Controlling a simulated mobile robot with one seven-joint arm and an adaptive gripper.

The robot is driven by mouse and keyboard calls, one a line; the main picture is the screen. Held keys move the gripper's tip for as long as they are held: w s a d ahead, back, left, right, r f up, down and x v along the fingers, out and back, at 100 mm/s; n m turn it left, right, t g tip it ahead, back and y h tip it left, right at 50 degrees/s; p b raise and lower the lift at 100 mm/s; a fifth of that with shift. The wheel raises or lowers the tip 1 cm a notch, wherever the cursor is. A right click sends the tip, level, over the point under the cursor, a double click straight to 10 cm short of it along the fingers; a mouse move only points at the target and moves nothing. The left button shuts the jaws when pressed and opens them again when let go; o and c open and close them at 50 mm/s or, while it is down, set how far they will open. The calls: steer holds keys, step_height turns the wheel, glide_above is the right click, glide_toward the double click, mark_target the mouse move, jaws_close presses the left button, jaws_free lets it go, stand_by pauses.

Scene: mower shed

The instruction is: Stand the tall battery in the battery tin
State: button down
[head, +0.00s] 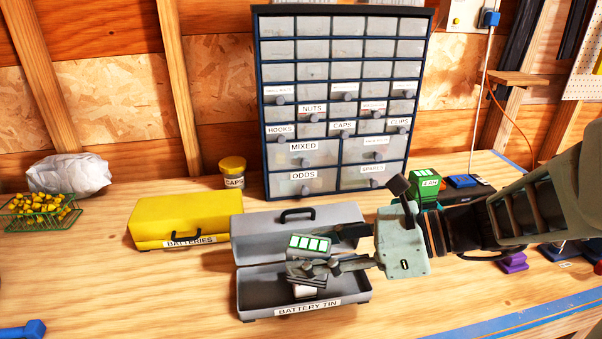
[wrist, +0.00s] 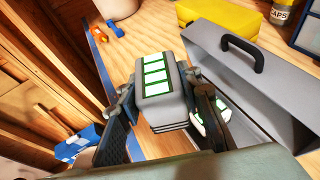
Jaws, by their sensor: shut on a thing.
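A grey battery (head: 310,245) with a green and white cell pattern on top is between the fingers of my gripper (head: 318,268). It also shows in the wrist view (wrist: 157,85), with my gripper (wrist: 165,103) closed on its two sides. The battery looks roughly upright. In the head view it is over the open grey battery tin (head: 248,292), whose lid stands up behind. Another green and white patterned thing (wrist: 222,108) shows partly in the tin, behind my finger. The held battery's lower end and any contact with the tin floor are unclear.
A closed yellow batteries box (head: 187,212) stands left of the tin, with a caps jar (head: 232,172) behind. A drawer cabinet (head: 340,100) stands at the back. The bench front left is mostly clear.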

steer(key=w+a+f, duration=0.1)
steer(key=a+f, duration=0.1)
steer(key=a, duration=0.1)
steer(key=w+a+f, duration=0.2)
steer(key=a+f, duration=0.1)
steer(key=w+a+f+b, duration=0.1)
steer(key=w+a+f, duration=0.1)
steer(key=a+f, duration=0.1)
steer(key=shift+a, duration=0.1)
steer(key=f, duration=0.3)
steer(key=shift+w+a+b, duration=0.2)
steer(key=shift+a+b, duration=0.1)
steer(key=shift+b, duration=0.1)
steer(key=shift+f, duration=0.35)
steer(key=shift+f, duration=0.1)
steer(key=shift+f, duration=0.15)
steer(key=c, duration=1.4)
jaws_free()
steer(key=shift+r, duration=0.2)
